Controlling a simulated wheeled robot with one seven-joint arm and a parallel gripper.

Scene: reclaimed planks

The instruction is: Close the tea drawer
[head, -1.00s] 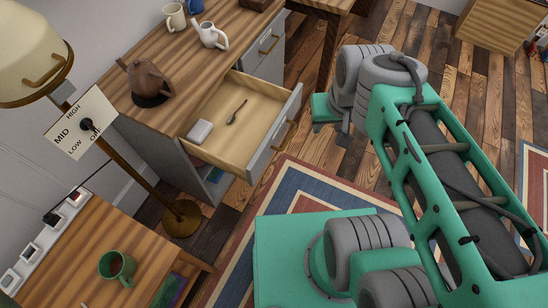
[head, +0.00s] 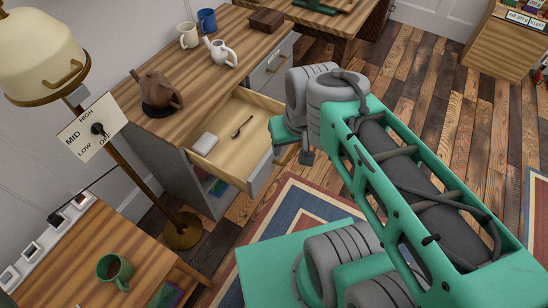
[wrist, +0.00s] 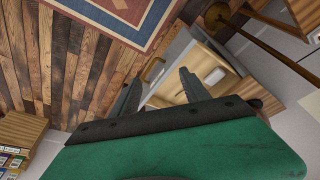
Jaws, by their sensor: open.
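The tea drawer (head: 229,155) is pulled open from the wooden-topped cabinet (head: 168,125). A white box (head: 205,143) and a dark spoon (head: 242,127) lie in it. Its grey front and handle (wrist: 153,69) show in the wrist view. My gripper (wrist: 160,72) is open and empty, its two dark fingers pointing toward the drawer. In that view, the drawer front passes between the fingertips; I cannot tell whether they touch it. In the head view my arm's end hides the drawer's far front corner.
A brown teapot (head: 156,90), a white pitcher (head: 223,53) and mugs stand on the cabinet top. A floor lamp (head: 40,60) stands at the left, near a table with a green mug (head: 114,269). A patterned rug (head: 290,205) covers floor before the drawer.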

